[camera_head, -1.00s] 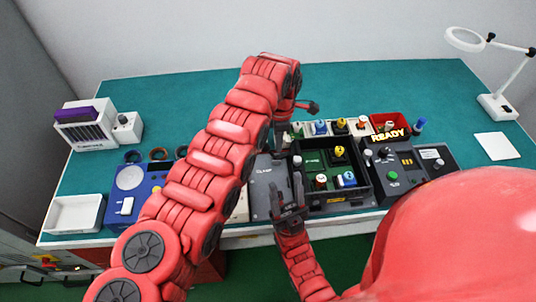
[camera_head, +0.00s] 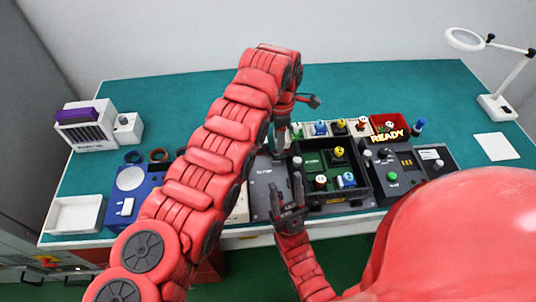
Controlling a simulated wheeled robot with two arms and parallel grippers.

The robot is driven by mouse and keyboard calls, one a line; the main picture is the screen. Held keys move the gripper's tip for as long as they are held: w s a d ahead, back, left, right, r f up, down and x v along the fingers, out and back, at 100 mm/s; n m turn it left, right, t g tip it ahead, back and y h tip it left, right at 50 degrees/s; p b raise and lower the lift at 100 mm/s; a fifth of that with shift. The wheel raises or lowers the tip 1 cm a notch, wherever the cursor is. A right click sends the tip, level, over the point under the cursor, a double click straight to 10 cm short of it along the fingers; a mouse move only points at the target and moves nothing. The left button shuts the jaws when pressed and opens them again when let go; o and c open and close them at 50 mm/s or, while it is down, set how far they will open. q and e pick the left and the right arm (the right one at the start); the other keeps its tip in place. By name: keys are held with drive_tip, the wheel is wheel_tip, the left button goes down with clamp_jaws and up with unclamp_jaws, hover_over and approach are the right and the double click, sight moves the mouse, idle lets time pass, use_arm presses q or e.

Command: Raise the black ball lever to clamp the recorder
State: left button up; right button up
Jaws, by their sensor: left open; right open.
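The grey clamp plate (camera_head: 262,203) lies at the front middle of the bench, partly behind my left arm. I cannot make out a black ball lever; it may be hidden by my arm or gripper. A black open-topped box (camera_head: 338,204) with a green board and several coloured parts inside sits right of the plate. I cannot tell which thing is the recorder. My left gripper (camera_head: 281,148) points down at the plate's back edge, open, its fingers small and partly hidden. My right gripper (camera_head: 290,204) is open over the plate's front right, near the black box's left wall.
A blue device (camera_head: 130,203) and a white tray (camera_head: 75,214) are left. The back of the bench is clear.

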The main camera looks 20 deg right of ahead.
use_arm(q)
wheel_tip(320, 180, up, 7)
drive_tip(key=shift+f+p, duration=0.2)
drive_tip(key=shift+p, duration=0.2)
idle(0.5)
